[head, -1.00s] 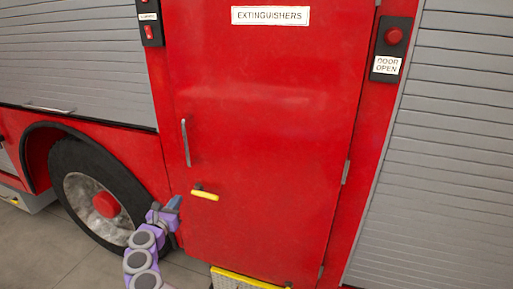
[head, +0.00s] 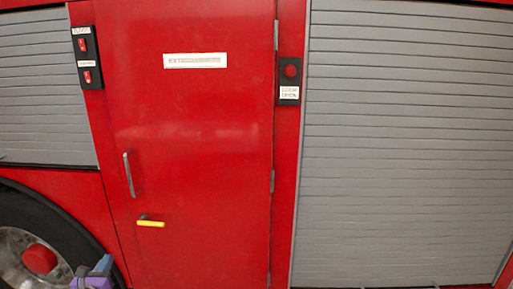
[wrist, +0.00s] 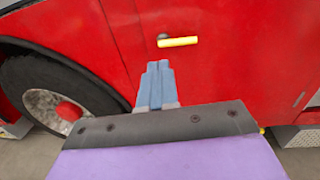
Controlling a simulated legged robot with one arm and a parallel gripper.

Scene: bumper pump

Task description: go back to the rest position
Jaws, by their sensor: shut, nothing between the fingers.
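My gripper (wrist: 157,88) is shut and empty in the wrist view, its blue-grey fingers together. Part of it also shows at the bottom left of the head view (head: 101,267), in front of the wheel. The red extinguisher door (head: 200,120) is shut in the head view. A yellow handle (head: 151,223) sits low on its left side, and in the wrist view the yellow handle (wrist: 179,41) is above and beyond my fingertips, apart from them. A grey pull bar (head: 129,175) is above the yellow handle.
A black wheel (head: 40,262) is at the lower left. Grey roller shutters (head: 410,140) flank the door. A red button panel (head: 290,80) is right of the door and a switch panel (head: 86,58) is left. A step (wrist: 300,135) sticks out at the lower right of the wrist view.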

